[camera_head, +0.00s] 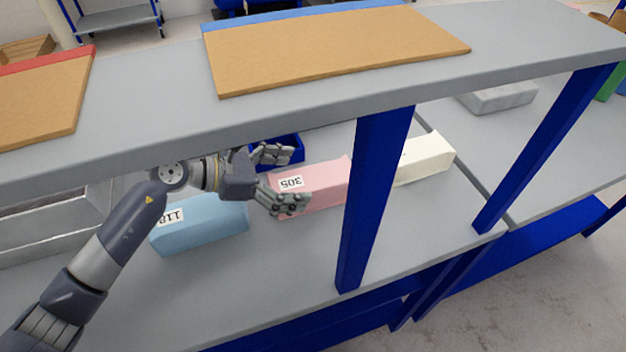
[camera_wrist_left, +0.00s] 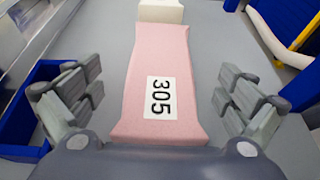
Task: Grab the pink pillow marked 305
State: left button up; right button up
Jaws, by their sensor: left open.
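The pink pillow (camera_head: 325,184) with a white label reading 305 lies on the grey shelf, partly behind a blue post. It also shows in the left wrist view (camera_wrist_left: 160,55), lengthwise between the fingers. My left gripper (camera_head: 282,178) is open at the pillow's near-left end, one finger on either side. In the left wrist view my left gripper (camera_wrist_left: 160,100) shows gaps between both fingers and the pillow's sides. My right gripper is in neither view.
A light blue pillow (camera_head: 205,228) with a partly hidden label lies left of the pink one. A cream block (camera_head: 425,160) lies beyond it. A blue bin (camera_head: 290,143) stands behind. The blue post (camera_head: 370,200) and upper shelf (camera_head: 150,85) bound the space.

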aim_at(309, 178)
pick_arm(q)
jog(key=shift+x, duration=1.55)
jog(key=shift+s+r, duration=0.1)
jog(key=c, duration=1)
jog(key=shift+o, duration=0.2)
